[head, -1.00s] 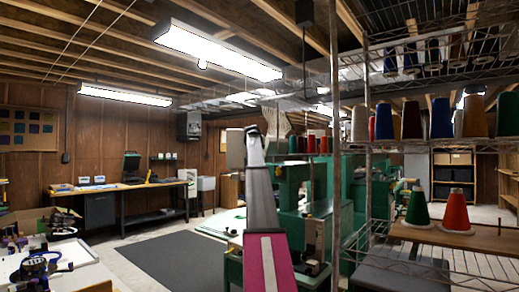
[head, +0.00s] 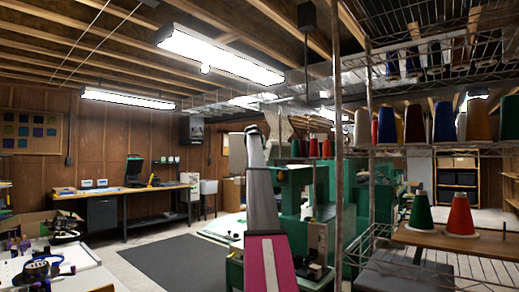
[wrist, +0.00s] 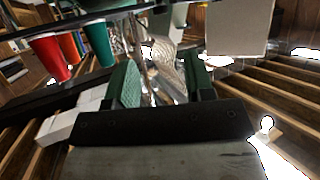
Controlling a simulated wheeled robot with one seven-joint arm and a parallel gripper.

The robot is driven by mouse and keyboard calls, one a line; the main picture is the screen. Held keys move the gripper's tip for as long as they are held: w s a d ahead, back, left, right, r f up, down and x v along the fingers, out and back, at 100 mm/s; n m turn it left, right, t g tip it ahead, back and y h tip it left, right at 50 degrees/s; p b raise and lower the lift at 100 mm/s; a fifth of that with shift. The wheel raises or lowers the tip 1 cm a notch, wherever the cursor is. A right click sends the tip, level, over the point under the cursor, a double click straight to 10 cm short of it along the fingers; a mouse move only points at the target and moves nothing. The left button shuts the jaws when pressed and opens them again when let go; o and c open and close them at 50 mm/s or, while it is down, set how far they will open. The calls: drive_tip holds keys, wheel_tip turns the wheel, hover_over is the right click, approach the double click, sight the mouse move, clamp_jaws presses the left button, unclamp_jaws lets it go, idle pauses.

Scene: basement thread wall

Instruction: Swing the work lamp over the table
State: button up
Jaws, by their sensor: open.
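In the wrist view, which is turned upside down, my gripper (wrist: 158,70) shows two green finger pads standing apart, with a dark bar behind them. I see nothing held between them; a shiny, crumpled-looking silvery surface lies beyond the gap. In the head view my grey and magenta arm rises in the middle, and I cannot make out the gripper there. I cannot pick out a work lamp with certainty in either view. A wooden-topped work table (head: 160,190) stands along the back wall, and a white table (head: 75,280) is at the lower left.
A wire shelf with thread cones (head: 443,120) fills the right side, close to my arm. Green (head: 420,212) and red cones (head: 461,215) stand on a lower wooden board. Green machines (head: 290,205) stand behind my arm. A dark floor mat (head: 185,262) lies clear at left centre.

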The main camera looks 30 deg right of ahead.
drive_tip(key=shift+d, duration=0.1)
drive_tip(key=c, duration=0.7)
drive_tip(key=d+f+y, duration=0.1)
drive_tip(key=d, duration=0.1)
drive_tip(key=d+f+m+y, duration=0.1)
drive_tip(key=d+f+y, duration=0.1)
drive_tip(key=d+f+m+t+y, duration=0.1)
drive_tip(key=d, duration=0.1)
drive_tip(key=shift+w+f+y, duration=0.1)
drive_tip(key=shift+f+y, duration=0.1)
drive_tip(key=shift+y, duration=0.2)
clamp_jaws()
drive_tip(key=s+d+r+m+t+y, duration=0.1)
drive_tip(key=s+d+m+t+y, duration=0.3)
drive_tip(key=d+y, duration=0.6)
drive_tip(key=w+a, duration=0.3)
drive_tip(key=w, duration=0.2)
drive_tip(key=w+a+f+n+h, duration=0.1)
drive_tip(key=w+a, duration=0.1)
drive_tip(key=w, duration=0.3)
drive_tip(key=shift+w+a+f, duration=0.15)
drive_tip(key=shift+a+f, duration=0.15)
drive_tip(key=shift+a, duration=0.1)
